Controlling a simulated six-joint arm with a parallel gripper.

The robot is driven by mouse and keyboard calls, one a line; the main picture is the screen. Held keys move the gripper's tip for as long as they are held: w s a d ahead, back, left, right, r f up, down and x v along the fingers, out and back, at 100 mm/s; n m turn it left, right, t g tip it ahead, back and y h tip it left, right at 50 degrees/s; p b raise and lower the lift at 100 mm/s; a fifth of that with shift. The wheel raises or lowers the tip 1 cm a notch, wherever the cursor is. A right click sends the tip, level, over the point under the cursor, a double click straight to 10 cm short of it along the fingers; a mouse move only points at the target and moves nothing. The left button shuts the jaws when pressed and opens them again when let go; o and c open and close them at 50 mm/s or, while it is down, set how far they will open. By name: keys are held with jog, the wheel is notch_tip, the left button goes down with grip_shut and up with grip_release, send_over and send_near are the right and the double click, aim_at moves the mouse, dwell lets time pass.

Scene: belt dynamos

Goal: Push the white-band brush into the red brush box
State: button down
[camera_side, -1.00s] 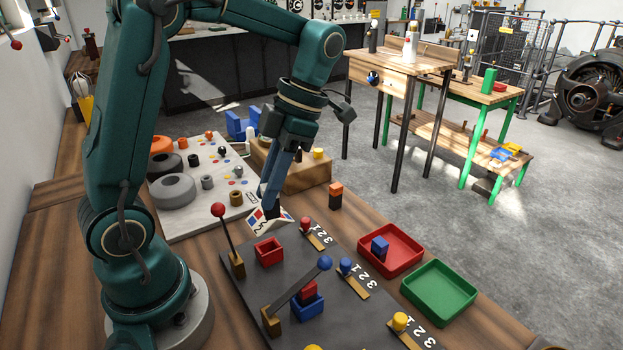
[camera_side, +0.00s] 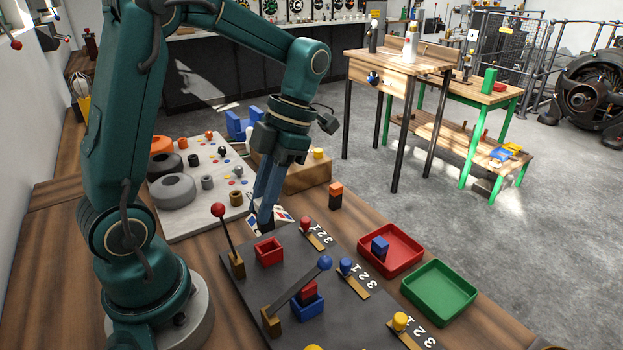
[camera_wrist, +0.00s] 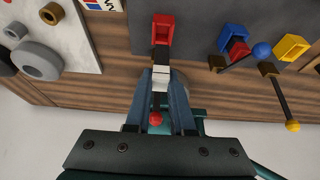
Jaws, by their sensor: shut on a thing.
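The red brush box (camera_side: 268,251) stands open on the dark board, and it also shows in the wrist view (camera_wrist: 163,28), just ahead of my gripper. My gripper (camera_wrist: 160,74) points down beside the board's far edge, behind the red box in the side view (camera_side: 264,222). It is shut on the white-band brush (camera_wrist: 160,73), whose white part shows between the fingers. Something dark shows between the brush and the red box; I cannot tell whether the brush touches the box. In the side view the brush is mostly hidden by my fingers.
A red-knobbed lever (camera_side: 219,211) stands close to my gripper. A blue-knobbed lever (camera_side: 325,263) leans near the blue box (camera_side: 307,307), which has a red block in it. Red (camera_side: 410,263) and green (camera_side: 455,312) trays lie right; an orange-topped block (camera_side: 336,190) stands behind.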

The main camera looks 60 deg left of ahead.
aim_at(268, 229)
jog(key=shift+f, duration=1.4)
jog(key=shift+f, duration=1.8)
jog(key=c, duration=0.7)
grip_release()
jog(key=shift+v, duration=2.55)
